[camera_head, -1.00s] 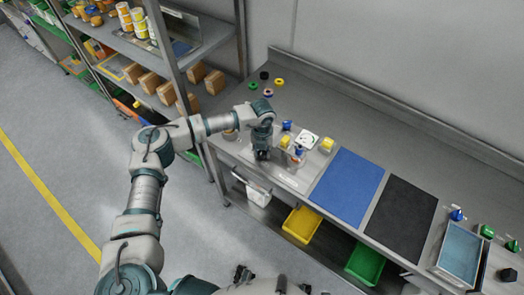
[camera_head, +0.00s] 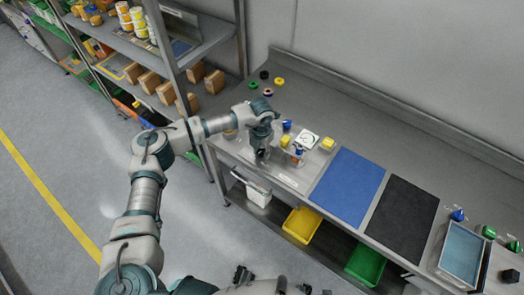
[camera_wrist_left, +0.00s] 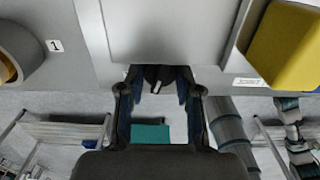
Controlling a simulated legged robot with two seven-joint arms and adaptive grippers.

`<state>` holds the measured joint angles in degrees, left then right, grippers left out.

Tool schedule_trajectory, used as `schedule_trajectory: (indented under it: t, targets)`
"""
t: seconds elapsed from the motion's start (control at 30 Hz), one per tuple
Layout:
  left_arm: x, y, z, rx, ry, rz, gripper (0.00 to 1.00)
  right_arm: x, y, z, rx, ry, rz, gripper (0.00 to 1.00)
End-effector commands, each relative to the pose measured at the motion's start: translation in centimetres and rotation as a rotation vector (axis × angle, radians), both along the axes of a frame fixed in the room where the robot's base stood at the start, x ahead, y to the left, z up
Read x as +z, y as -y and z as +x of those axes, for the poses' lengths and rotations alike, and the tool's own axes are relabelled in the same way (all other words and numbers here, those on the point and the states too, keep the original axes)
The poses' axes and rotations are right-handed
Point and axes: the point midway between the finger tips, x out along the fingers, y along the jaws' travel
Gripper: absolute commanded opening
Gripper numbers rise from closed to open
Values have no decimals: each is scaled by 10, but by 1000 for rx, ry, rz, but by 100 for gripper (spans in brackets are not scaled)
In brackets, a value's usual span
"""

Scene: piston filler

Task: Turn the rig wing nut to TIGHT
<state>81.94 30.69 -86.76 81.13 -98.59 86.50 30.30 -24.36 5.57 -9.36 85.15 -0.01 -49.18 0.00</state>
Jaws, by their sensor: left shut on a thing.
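My left gripper (camera_head: 262,158) points down over the near left edge of the workbench, left of the gauge. In the left wrist view its two fingers (camera_wrist_left: 159,98) stand on either side of a small dark part with a white mark, which I take as the rig wing nut (camera_wrist_left: 158,75). The gripper is shut on it. The wing nut is hidden behind the gripper in the head view. A grey plate (camera_wrist_left: 175,30) of the rig lies just beyond it. I cannot read any TIGHT mark.
A blue mat (camera_head: 347,187) and a black mat (camera_head: 401,220) lie further right. A shelf rack (camera_head: 200,50) stands left.

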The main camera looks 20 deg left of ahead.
Motion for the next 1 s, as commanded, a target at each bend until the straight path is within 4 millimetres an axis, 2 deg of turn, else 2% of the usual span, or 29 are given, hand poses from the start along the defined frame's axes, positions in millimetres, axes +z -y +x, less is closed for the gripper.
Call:
schedule_trajectory:
  t: [0.5, 1.0]
  targets:
    - [2, -2, 2, -406, 5, -1, 0, 19, -1, 7, -3, 0, 0, 40]
    - [3, -3, 3, -534, 6, 1, 0, 31, -2, 15, -4, 11, 2, 40]
